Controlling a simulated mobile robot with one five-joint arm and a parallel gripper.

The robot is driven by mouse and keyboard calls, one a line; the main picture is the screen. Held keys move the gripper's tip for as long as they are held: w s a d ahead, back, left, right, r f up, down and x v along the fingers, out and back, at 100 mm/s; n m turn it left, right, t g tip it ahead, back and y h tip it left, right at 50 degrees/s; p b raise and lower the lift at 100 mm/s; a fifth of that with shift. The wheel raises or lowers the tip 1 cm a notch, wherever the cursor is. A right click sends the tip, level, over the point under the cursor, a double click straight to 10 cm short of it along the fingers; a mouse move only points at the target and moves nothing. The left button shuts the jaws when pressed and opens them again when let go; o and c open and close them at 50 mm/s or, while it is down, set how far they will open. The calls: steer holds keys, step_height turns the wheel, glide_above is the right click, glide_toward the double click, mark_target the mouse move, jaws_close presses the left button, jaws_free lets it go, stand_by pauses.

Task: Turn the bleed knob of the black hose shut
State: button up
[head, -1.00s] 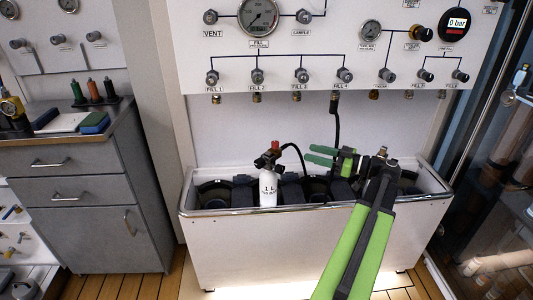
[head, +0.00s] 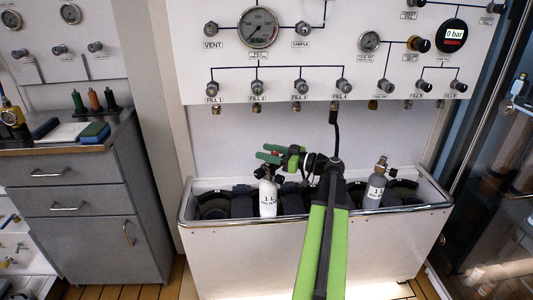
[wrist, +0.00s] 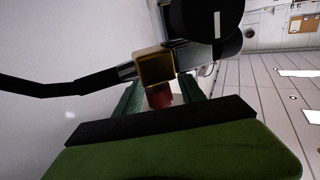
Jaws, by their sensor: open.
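The bleed knob, small and red (wrist: 158,97), sits under a brass block (wrist: 154,67) in the wrist view. The black hose (wrist: 70,88) enters that block from the left. In the head view the black hose (head: 334,116) hangs from the FILL 4 outlet, and its lower run is hidden by my arm. A white 1 L cylinder (head: 268,199) stands upright under my gripper (head: 267,152). My gripper's green fingers are open, one on each side of the red knob in the wrist view (wrist: 160,90). I cannot tell whether they touch it.
A grey cylinder (head: 376,188) stands right of my arm in the white trough (head: 300,245). A large black knob (wrist: 205,15) is close above the brass block. The fill panel (head: 290,75) with gauges and valves is behind. A grey cabinet (head: 90,210) stands left.

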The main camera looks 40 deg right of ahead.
steer(key=shift+c, duration=0.4)
jaws_close()
steer(key=shift+a, duration=0.1)
steer(key=m+h, duration=0.2)
steer(key=h, duration=0.1)
steer(key=d+m+t+h, duration=0.1)
steer(key=m+h, duration=0.1)
steer(key=h, duration=0.2)
steer(key=shift+w+d+m, duration=0.1)
steer(key=shift+d+m, duration=0.05)
steer(key=shift+m, duration=0.15)
